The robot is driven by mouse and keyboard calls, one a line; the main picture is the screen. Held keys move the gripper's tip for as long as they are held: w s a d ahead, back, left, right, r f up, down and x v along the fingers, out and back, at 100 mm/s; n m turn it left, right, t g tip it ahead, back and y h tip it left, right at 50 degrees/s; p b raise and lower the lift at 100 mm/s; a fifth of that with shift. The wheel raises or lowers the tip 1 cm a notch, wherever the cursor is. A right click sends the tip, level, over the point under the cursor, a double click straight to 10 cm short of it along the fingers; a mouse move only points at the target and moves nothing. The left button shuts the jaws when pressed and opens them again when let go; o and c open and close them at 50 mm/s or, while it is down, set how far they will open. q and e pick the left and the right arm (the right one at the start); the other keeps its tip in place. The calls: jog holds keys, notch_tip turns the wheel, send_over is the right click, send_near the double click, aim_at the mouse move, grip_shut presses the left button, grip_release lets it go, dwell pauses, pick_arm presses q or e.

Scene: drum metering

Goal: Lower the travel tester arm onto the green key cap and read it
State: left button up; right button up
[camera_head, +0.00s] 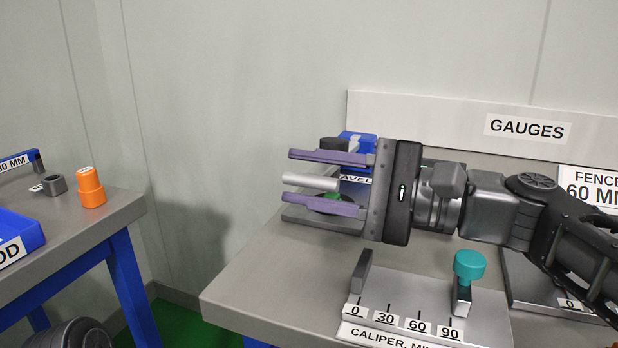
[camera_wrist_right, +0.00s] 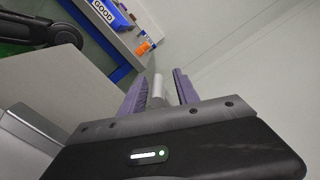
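The travel tester stands at the back left of the gauge bench. Its blue block (camera_head: 357,138) and part of its label (camera_head: 356,179) show behind my right gripper. A light grey bar (camera_head: 310,182), seemingly the tester arm, lies between the purple fingers of my right gripper (camera_head: 289,176). The fingers are apart, with gaps beside the bar. The green key cap (camera_head: 332,196) is mostly hidden by the nearer finger. In the right wrist view the bar (camera_wrist_right: 158,88) also shows between the fingers (camera_wrist_right: 160,73). My left gripper is not in view.
A caliper plate (camera_head: 420,296) with a teal knob (camera_head: 470,264) lies in front of my right gripper. A fence gauge (camera_head: 588,188) stands at the right. A panel (camera_head: 450,120) backs the bench. On the left table are an orange part (camera_head: 90,188) and a blue tray (camera_head: 18,236).

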notch_tip(320, 180, up, 9)
jog(key=p, duration=0.4)
jog(key=shift+r+p, duration=0.15)
jog(key=shift+p, duration=0.15)
jog(key=shift+r, duration=0.25)
jog(key=shift+c, duration=0.4)
